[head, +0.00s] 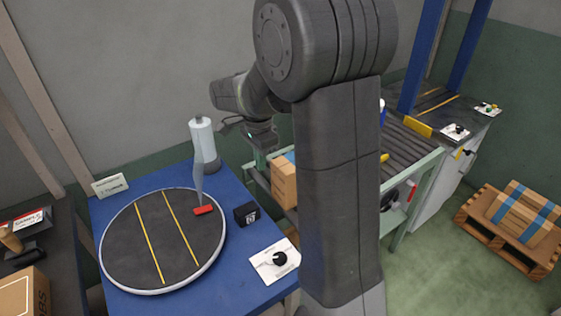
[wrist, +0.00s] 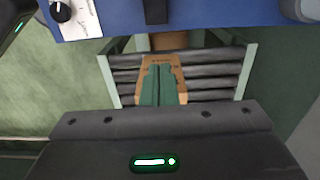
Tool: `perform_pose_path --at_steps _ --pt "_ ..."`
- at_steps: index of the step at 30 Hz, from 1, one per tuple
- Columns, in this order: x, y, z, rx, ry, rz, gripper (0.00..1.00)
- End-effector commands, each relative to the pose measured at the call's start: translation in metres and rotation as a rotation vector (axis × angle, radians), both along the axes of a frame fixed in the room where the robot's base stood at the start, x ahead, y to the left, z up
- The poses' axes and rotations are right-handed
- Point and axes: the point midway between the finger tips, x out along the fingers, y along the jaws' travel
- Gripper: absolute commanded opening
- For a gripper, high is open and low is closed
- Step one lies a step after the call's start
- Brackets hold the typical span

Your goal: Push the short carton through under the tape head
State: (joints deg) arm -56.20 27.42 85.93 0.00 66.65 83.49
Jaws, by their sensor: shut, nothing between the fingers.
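A brown carton (head: 284,184) sits on the roller conveyor (head: 415,148), left of my arm column, which hides part of it. In the wrist view a brown carton (wrist: 180,72) lies on the rollers (wrist: 215,75), directly behind my fingers. My gripper (head: 262,150) hangs over the conveyor's left end; its green fingers (wrist: 158,70) are together with nothing between them. I cannot tell whether they touch the carton. A blue part (head: 382,112) beside my column may belong to the tape head; my arm hides most of that area.
A blue table (head: 235,285) with a round turntable (head: 130,245) and a bottle (head: 203,140) stands at left. Blue posts (head: 465,45) rise over the dark far section (head: 430,100). A pallet (head: 475,220) with taped boxes is at right. Green floor is clear between.

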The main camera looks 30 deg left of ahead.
Motion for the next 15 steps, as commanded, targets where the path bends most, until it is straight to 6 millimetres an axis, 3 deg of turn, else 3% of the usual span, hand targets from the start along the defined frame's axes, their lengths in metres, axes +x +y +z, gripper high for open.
perform_pose_path --at_steps 5,15 --pt "-0.001 0.002 -0.016 -0.003 0.003 -0.002 0.0" --pt "-0.001 0.001 -0.087 -0.005 0.004 -0.002 0.0"
